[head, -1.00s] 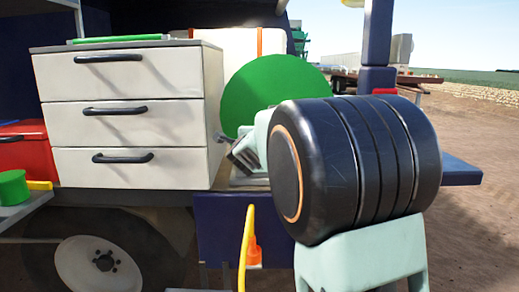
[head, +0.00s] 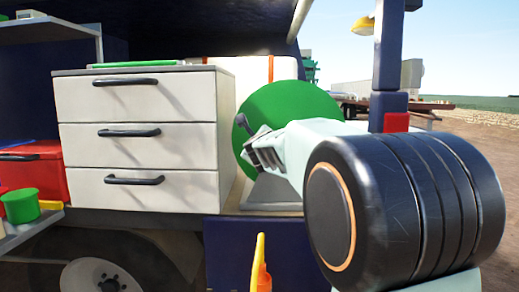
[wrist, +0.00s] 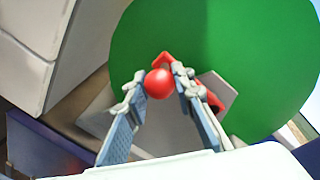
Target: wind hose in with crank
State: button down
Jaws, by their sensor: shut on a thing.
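The hose reel shows as a big green disc (head: 285,105) on a grey stand (head: 270,190), and it fills much of the wrist view (wrist: 230,50). A round red crank knob (wrist: 158,83) sits between the fingertips of my gripper (wrist: 160,86), which is shut on it. A red crank part (wrist: 212,98) shows behind the right finger. In the head view my gripper (head: 258,148) is in front of the disc, and my arm hides its lower right part. A yellow hose (head: 260,248) hangs below, with an orange piece beside it.
A white drawer cabinet (head: 140,150) stands close left of the reel. A red box (head: 35,170) and green cup (head: 20,205) are further left. A dark blue post (head: 388,60) rises at the right. Open ground lies beyond it.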

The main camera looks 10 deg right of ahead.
jog(key=shift+r, duration=0.15)
jog(key=c, duration=1.6)
grip_release()
jog(key=shift+v, duration=3.8)
jog(key=shift+d, duration=0.1)
